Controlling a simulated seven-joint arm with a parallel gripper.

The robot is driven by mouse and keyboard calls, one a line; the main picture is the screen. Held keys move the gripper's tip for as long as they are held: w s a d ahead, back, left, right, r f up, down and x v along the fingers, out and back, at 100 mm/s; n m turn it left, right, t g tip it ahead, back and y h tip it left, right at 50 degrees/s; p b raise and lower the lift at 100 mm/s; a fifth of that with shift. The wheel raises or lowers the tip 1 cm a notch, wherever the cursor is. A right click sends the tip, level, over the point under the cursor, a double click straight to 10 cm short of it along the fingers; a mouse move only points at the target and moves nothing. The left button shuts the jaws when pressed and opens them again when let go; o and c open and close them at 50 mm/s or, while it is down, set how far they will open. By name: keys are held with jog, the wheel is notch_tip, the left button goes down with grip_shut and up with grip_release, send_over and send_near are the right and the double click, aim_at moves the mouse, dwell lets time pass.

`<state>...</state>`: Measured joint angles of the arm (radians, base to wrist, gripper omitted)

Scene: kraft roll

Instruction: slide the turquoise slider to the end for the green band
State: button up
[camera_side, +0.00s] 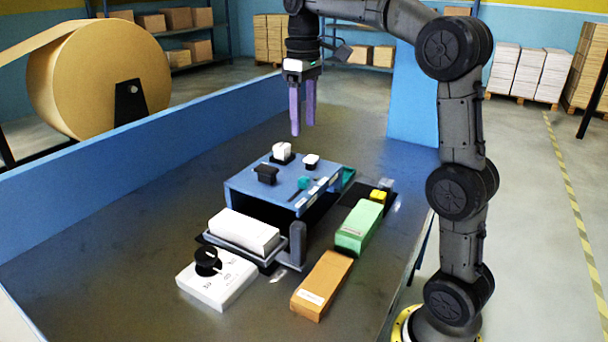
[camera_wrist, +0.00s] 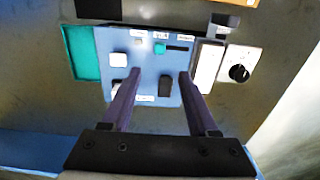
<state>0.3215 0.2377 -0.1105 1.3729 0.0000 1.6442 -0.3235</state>
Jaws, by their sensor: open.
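The turquoise slider (camera_side: 304,183) stands on top of the blue control box (camera_side: 250,183), near the edge with small labels. In the wrist view the turquoise slider (camera_wrist: 159,48) is at the left part of a dark slot (camera_wrist: 181,48), with bare slot to its right. Small labels (camera_wrist: 160,35) run beside the slot; I cannot make out which one is the green band. My gripper (camera_side: 302,130) has two purple fingers pointing down, apart and empty, above the box. In the wrist view my gripper (camera_wrist: 158,74) spans part of the box top, and the slider lies beyond the fingertips.
A black knob (camera_side: 266,174) and white knobs (camera_side: 311,160) (camera_side: 281,150) rise from the box top. A white block (camera_side: 244,231), a white dial box (camera_side: 217,280), a green block (camera_side: 359,226) and an orange block (camera_side: 322,285) surround it. A blue wall (camera_side: 140,160) edges the table.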

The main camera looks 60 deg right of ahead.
aim_at(304, 178)
notch_tip(304, 178, down, 14)
jog(key=shift+r, duration=0.25)
jog(key=shift+c, duration=0.2)
grip_shut()
dwell(1.5)
